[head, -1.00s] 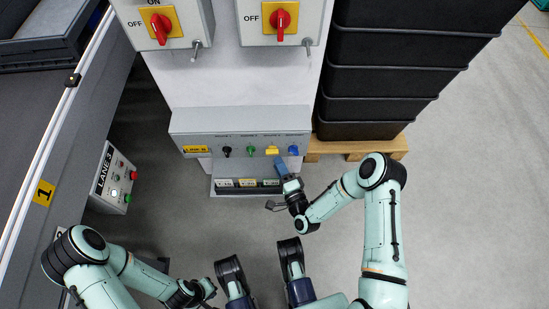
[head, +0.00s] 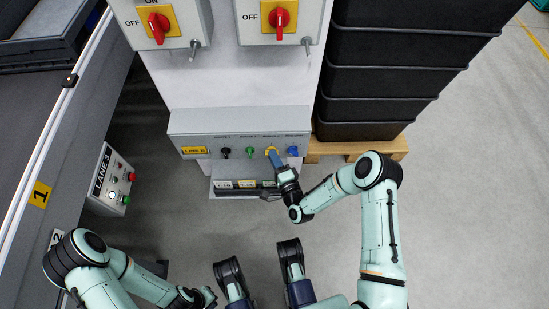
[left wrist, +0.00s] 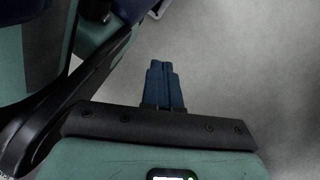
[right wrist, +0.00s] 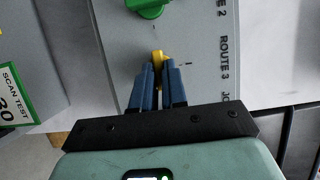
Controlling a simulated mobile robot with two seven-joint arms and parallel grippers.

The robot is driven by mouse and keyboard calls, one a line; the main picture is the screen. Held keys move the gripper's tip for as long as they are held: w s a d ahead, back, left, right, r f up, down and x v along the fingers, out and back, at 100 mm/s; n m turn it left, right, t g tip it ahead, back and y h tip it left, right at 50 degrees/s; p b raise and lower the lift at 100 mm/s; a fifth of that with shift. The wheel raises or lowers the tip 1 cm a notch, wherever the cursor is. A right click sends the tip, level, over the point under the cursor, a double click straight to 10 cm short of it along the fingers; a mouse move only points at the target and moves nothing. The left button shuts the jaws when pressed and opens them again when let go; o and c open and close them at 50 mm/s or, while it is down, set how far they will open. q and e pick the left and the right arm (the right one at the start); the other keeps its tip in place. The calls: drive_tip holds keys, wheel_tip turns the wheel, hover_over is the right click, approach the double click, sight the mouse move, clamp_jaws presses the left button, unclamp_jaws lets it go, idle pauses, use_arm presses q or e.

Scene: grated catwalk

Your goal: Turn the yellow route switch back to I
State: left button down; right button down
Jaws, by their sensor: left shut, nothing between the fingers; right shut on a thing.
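The yellow route switch (head: 270,150) is on the front of the low grey panel box (head: 186,122), between a green and a blue knob. In the right wrist view the yellow switch (right wrist: 157,56) shows at the tips of the blue fingers, beside the words ROUTE 3. My right gripper (head: 274,156) is shut on it, and the fingers partly hide it. A small dark mark shows beside the switch; its setting is hard to read. My left gripper (left wrist: 164,68) is shut and empty, low and away from the panel; its wrist shows at the lower left of the head view.
A black knob (head: 226,152), green knob (head: 250,152) and blue knob (head: 293,151) share the panel. Red rotary switches (head: 158,28) are above. Black crates (head: 385,75) stand on a pallet at right. A LANE 3 box (head: 110,182) is at left. Floor at right is free.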

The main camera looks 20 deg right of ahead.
use_arm(q)
drive_tip(key=shift+w, duration=0.1)
drive_tip(key=w+d+r+t+p, duration=0.2)
drive_tip(key=w+r+t+p, duration=0.4)
drive_tip(key=w+r, duration=0.5)
drive_tip(key=shift+s+d+r+m+g+h+p, duration=0.2)
drive_tip(key=shift+s+d+g+p, duration=0.15)
drive_tip(key=shift+s+g+p, duration=0.3)
drive_tip(key=shift+s+d+r+m+g+h+p, duration=0.1)
drive_tip(key=shift+s+d+r+m+g+p, duration=0.15)
drive_tip(key=shift+s+d+g+p, duration=0.4)
drive_tip(key=shift+s+d+r+m+g+h+p, duration=0.1)
drive_tip(key=shift+s+r+m+g+p, duration=0.2)
drive_tip(key=shift+s, duration=0.55)
use_arm(e)
drive_tip(key=shift+w+a+r+n+g+h, duration=0.15)
drive_tip(key=shift+n+g+h, duration=0.75)
drive_tip(key=shift+n, duration=1.35)
drive_tip(key=shift+w+a+r+n+g+h, duration=0.25)
drive_tip(key=shift+n+g+h, duration=0.6)
drive_tip(key=shift+n, duration=1.45)
drive_tip(key=shift+s+a+r+n+g+h, duration=0.2)
drive_tip(key=shift+n+g+h, duration=0.7)
drive_tip(key=shift+n, duration=1.35)
use_arm(q)
drive_tip(key=shift+f, duration=0.1)
use_arm(e)
drive_tip(key=shift+w+d, duration=0.1)
drive_tip(key=shift+d, duration=0.05)
